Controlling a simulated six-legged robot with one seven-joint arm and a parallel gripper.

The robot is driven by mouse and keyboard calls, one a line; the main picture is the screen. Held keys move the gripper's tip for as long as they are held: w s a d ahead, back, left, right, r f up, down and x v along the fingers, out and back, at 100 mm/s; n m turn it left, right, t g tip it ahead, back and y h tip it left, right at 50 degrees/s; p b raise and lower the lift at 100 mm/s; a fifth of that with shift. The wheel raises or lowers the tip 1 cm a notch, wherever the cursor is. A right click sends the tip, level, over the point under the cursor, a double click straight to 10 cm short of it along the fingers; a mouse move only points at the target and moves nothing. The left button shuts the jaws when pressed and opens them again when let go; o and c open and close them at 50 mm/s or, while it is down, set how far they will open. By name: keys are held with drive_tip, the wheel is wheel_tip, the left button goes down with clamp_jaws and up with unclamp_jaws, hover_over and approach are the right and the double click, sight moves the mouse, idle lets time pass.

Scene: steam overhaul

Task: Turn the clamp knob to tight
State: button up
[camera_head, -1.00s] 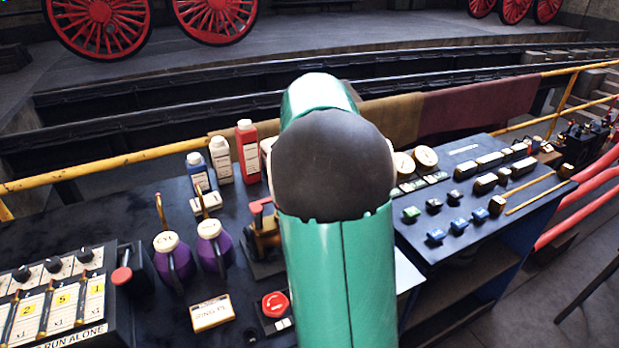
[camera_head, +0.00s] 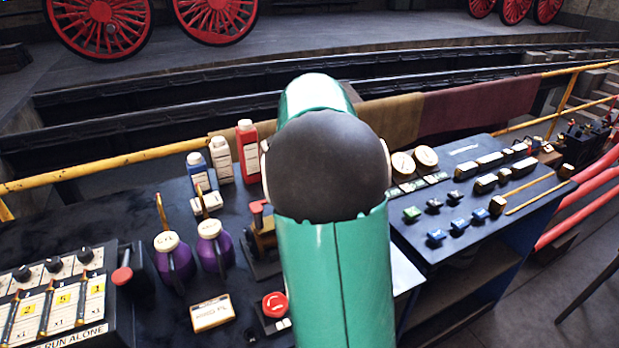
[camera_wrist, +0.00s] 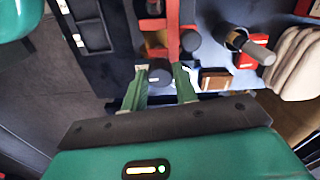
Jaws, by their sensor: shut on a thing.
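In the wrist view my gripper (camera_wrist: 162,84) has its two green fingers on either side of a dark round knob (camera_wrist: 159,75), which I take to be the clamp knob. The fingers are closed on it. A red bar (camera_wrist: 173,28) runs away from just beyond the knob, with a second dark round part (camera_wrist: 190,41) beside it. No marking that tells tight from loose can be read. In the head view my own green arm hides the gripper and the knob.
In the head view, purple bottles (camera_head: 175,262), a red bottle (camera_head: 248,152) and a red button (camera_head: 275,304) stand left of my arm. A switch panel (camera_head: 470,225) lies to the right. In the wrist view a grey cloth-like thing (camera_wrist: 297,65) is at right.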

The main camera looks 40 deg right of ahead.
drive_tip(key=o, duration=1)
drive_tip(key=shift+r, duration=0.1)
wheel_tip(320, 180, up, 14)
drive_tip(key=shift+f, duration=0.15)
drive_tip(key=s+a+f+n+t, duration=0.1)
drive_tip(key=s+a+n+t, duration=0.15)
drive_tip(key=a+n, duration=0.45)
drive_tip(key=s+a+f+n+t, duration=0.1)
drive_tip(key=s+a+n, duration=0.25)
drive_tip(key=a, duration=0.85)
drive_tip(key=s+a+f+n, duration=0.3)
drive_tip(key=a, duration=0.1)
drive_tip(key=s+a+f+n+t, duration=0.1)
drive_tip(key=s+a+f+n, duration=0.2)
drive_tip(key=s+a, duration=0.1)
drive_tip(key=s+a+f+n+t, duration=0.1)
drive_tip(key=s+a+f+n, duration=0.2)
drive_tip(key=a, duration=0.1)
drive_tip(key=shift+s+f, duration=0.15)
drive_tip(key=shift+s, duration=0.1)
